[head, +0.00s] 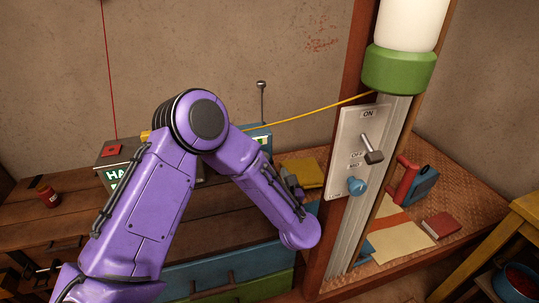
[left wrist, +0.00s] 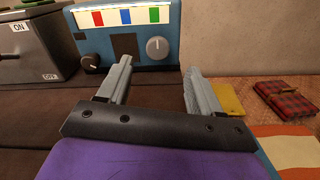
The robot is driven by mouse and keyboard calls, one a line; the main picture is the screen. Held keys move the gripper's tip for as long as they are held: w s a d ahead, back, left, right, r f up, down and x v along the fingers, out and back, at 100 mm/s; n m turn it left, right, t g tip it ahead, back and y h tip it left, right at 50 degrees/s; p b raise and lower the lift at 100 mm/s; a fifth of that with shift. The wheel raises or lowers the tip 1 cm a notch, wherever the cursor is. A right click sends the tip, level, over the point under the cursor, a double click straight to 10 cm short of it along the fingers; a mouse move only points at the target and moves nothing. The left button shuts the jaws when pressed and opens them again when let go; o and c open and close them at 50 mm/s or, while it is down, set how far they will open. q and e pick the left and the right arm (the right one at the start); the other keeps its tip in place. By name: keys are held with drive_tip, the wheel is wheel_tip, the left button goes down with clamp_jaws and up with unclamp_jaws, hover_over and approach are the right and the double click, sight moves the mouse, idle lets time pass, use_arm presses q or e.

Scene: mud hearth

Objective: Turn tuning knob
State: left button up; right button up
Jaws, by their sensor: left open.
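The blue radio (left wrist: 178,15) stands ahead of my left gripper in the left wrist view. Its front has a colored dial strip and a round silver-grey knob (left wrist: 157,47) with a white pointer mark. My left gripper (left wrist: 158,72) is open, and the knob appears in the gap between its fingertips, beyond them and apparently untouched. My right gripper is not in view.
A post carries a white switch panel (head: 345,170) with a lever (head: 372,142) and a blue knob (head: 357,186), right of my arm. A grey box (left wrist: 40,40) stands left of the radio.

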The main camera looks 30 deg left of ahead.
use_arm(q)
drive_tip(key=p+x, duration=0.2)
drive_tip(key=x, duration=0.6)
drive_tip(key=shift+a, duration=0.2)
drive_tip(key=c, duration=1.1)
